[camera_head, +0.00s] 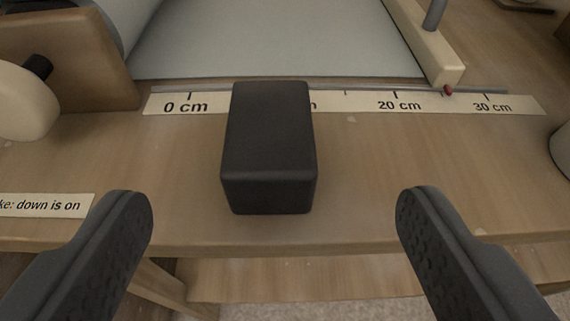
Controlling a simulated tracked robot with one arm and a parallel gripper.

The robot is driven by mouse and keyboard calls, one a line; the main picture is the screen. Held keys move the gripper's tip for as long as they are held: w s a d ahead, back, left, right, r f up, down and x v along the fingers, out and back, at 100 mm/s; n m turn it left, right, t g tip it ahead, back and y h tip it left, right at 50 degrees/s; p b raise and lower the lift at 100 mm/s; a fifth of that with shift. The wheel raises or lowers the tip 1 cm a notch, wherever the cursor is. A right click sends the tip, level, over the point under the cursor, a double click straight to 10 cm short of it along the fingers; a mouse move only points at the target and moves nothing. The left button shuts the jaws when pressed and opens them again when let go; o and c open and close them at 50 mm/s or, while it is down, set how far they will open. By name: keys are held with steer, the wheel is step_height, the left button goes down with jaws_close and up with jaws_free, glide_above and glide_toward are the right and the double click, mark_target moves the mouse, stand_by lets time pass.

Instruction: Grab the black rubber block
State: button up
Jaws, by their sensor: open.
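The black rubber block (268,140) sits on the wooden table near its front edge, in the middle of the view. It covers part of the scale strip behind it. My gripper (272,212) is open, with one dark ridged finger at the lower left and the other at the lower right. The block appears between and beyond the fingertips, with a wide gap on each side. Nothing is held. No finger appears to touch the block.
A paper scale strip (430,103) marked in cm runs behind the block, with a thin metal rod (330,88) along it. A grey sheet (260,38) lies beyond. A wooden piece with a pale knob (28,103) stands left. A label (45,205) lies front left. Bare wood flanks the block.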

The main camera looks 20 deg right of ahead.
mark_target(270, 117)
steer(key=b+x, duration=0.1)
steer(key=x, duration=0.6)
steer(key=shift+w+d+f+b, duration=0.1)
steer(key=shift+w+f+b, duration=0.05)
steer(key=shift+w+b, duration=0.15)
steer(key=b+x, duration=0.1)
steer(key=x, duration=0.1)
steer(key=b+x, duration=0.1)
steer(key=x, duration=0.1)
steer(key=shift+f, duration=0.35)
steer(key=shift+w, duration=0.5)
steer(key=c, duration=1.2)
